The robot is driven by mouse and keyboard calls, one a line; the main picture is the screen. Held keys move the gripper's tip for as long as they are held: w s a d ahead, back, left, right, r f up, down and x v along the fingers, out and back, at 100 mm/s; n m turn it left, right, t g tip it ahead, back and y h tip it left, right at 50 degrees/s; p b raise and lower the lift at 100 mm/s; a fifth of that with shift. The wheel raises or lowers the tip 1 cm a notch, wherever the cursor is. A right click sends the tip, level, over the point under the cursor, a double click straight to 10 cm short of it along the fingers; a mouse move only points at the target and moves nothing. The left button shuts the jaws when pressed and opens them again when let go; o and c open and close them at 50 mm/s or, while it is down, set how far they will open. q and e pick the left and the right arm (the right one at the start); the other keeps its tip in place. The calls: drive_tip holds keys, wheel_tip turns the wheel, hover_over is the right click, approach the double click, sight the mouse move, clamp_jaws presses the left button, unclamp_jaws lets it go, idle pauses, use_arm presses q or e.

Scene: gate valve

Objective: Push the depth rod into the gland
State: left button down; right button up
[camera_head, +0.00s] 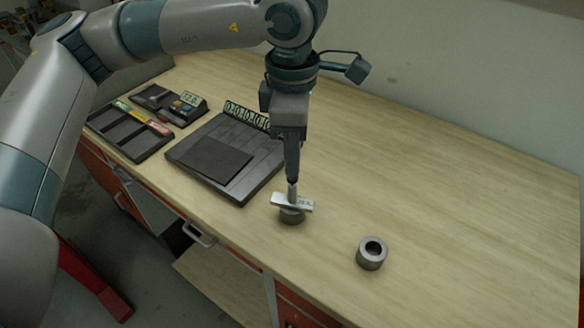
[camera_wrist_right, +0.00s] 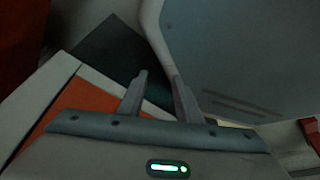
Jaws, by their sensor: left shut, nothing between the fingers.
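The depth rod (camera_head: 292,194) stands about upright below my left gripper. A pale flat crosspiece (camera_head: 283,202) with a small label sits around its lower part. The crosspiece rests on or just above a grey round gland (camera_head: 291,216) on the bench; the rod's lower end is hidden. My left gripper (camera_head: 291,181) points straight down, shut and empty, with its tips at the top of the rod. They look to be touching it, but a small gap cannot be ruled out. In the right wrist view my right gripper (camera_wrist_right: 161,80) has its fingers apart and empty, away from the bench top.
A second grey ring (camera_head: 371,265) with an open bore stands to the right. A dark tray (camera_head: 252,181) with a numbered strip lies left of the gland. Smaller dark trays (camera_head: 130,146) lie further left. The wooden bench (camera_head: 450,200) is clear on the right.

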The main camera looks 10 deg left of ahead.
use_arm(q)
drive_tip(key=shift+r+p, duration=0.45)
drive_tip(key=shift+r, duration=1.95)
